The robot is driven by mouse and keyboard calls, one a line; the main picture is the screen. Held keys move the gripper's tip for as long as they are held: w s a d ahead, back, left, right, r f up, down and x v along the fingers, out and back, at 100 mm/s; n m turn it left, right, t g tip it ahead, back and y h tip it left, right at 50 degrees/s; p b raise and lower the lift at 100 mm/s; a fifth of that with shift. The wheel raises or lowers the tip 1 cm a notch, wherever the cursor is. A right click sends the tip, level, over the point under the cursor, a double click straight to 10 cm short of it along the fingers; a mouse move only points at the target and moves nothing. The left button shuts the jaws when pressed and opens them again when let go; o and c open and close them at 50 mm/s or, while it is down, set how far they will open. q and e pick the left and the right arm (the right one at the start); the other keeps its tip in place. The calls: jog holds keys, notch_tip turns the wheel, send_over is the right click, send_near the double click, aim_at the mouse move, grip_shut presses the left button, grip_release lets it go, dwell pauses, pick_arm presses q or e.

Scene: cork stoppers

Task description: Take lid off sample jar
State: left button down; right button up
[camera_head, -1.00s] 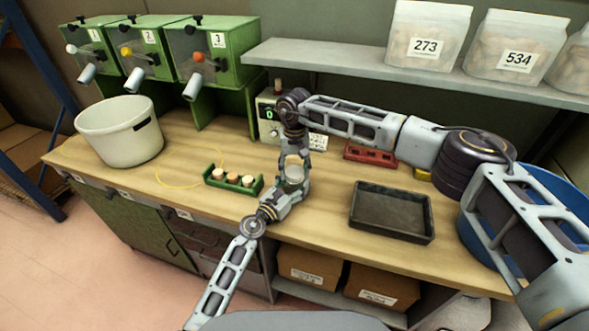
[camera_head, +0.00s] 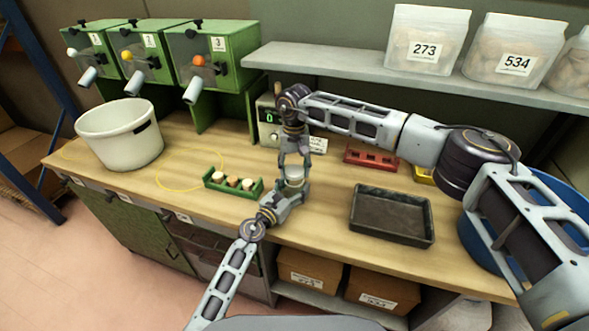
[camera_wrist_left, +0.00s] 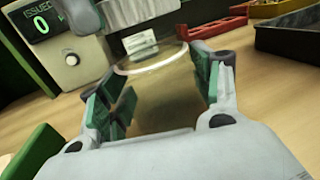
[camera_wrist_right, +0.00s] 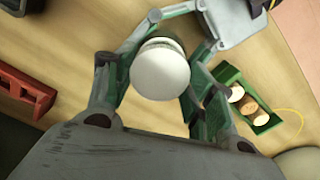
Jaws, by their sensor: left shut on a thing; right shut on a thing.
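The sample jar (camera_wrist_left: 155,100) is a clear, upright container with a pale rim. My left gripper (camera_wrist_left: 158,88) is shut around its body from the side, and the jar also shows in the head view (camera_head: 294,178). The round white lid (camera_wrist_right: 160,72) is between the fingers of my right gripper (camera_wrist_right: 163,84), which reaches down from above. In the head view the fingers of my right gripper (camera_head: 293,156) largely hide the lid.
A green rack (camera_head: 232,186) with several pale stoppers stands left of the jar. A dark tray (camera_head: 392,214) lies to the right, and a red rack (camera_head: 371,156) lies behind. A counter box (camera_head: 268,122) stands close behind the jar. A white bucket (camera_head: 118,140) is far left.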

aim_at(294, 170)
jog(key=shift+r, duration=0.2)
dwell(0.3)
jog(key=shift+r, duration=1.95)
pick_arm(q)
jog(key=shift+c, duration=1.2)
grip_release()
jog(key=shift+a, duration=0.1)
jog(key=shift+v, duration=5.95)
jog(key=shift+f, duration=0.1)
